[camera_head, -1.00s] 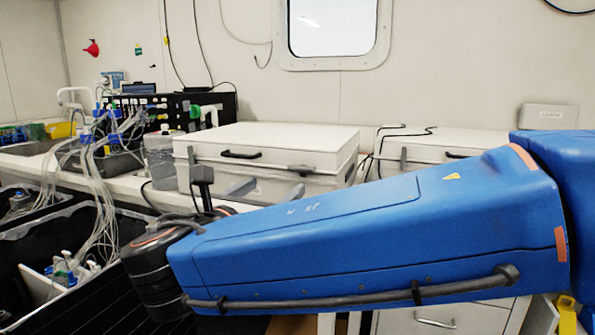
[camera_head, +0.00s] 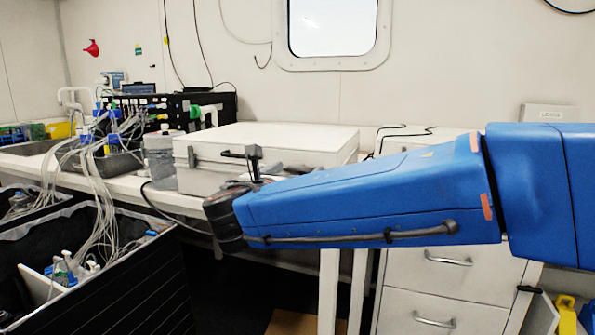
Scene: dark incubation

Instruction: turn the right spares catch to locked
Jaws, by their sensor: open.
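A large white lidded case (camera_head: 275,137) stands on the bench in the middle, with a black handle (camera_head: 232,155) on its front. A grey catch (camera_head: 191,157) shows at the left of its front. The right part of its front is behind my arm, so I cannot see a right catch or its position. I cannot read any spares label. My gripper (camera_head: 268,172) is open in front of this case, right of the handle; its fingers are mostly hidden behind my blue forearm. I cannot tell whether it touches the case.
A second white case (camera_head: 402,136) stands to the right, partly covered by my arm. A grey-white canister (camera_head: 163,155) stands left of the first case. Black crates with tubing (camera_head: 92,255) fill the lower left. Drawers (camera_head: 440,275) are below the bench.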

